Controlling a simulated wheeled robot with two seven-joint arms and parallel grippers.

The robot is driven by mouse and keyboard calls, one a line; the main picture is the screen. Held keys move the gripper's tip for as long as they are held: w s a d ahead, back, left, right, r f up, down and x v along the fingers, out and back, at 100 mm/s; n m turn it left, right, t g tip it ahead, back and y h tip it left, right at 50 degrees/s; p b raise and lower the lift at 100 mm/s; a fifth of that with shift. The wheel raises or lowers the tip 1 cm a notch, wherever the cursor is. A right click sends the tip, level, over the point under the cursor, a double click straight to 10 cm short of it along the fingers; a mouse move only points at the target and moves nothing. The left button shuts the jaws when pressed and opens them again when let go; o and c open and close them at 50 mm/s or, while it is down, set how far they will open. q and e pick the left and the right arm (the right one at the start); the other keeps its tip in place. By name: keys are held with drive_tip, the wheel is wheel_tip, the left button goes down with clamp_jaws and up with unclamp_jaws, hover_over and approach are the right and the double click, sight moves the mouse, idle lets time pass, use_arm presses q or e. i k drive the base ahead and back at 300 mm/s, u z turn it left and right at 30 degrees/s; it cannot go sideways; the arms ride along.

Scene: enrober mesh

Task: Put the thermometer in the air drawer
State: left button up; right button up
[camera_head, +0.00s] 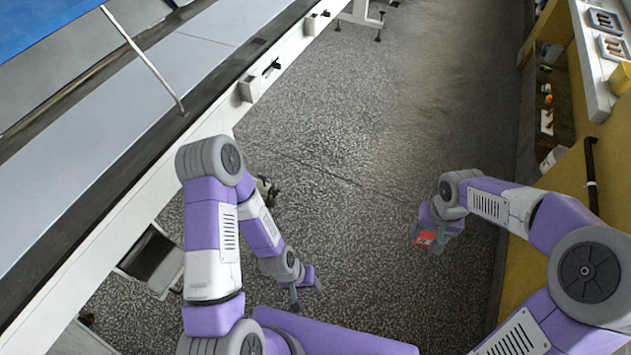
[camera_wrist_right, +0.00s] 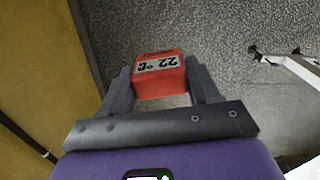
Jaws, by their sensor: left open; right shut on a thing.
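The thermometer is a small red block with a pale "22 °C" label (camera_wrist_right: 158,66); it also shows in the head view (camera_head: 426,238). My right gripper (camera_wrist_right: 160,82) is shut on it, one finger on each side, and holds it over the floor. My left gripper (camera_head: 306,291) is open and empty, low over the floor beside the machine. A pulled-out, open box with a pale rim and dark inside (camera_head: 172,276) sticks out of the machine's side at the lower left. I cannot tell whether it is the air drawer.
A long machine with a pale side rail (camera_head: 215,118) runs along the left. A yellow wall (camera_head: 566,178) with a white counter (camera_head: 594,82) and small shelf items stands on the right.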

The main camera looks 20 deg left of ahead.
sight(163, 264)
drive_tip(key=i, duration=0.55)
drive_tip(key=u, duration=3.65)
drive_tip(key=i, duration=0.5)
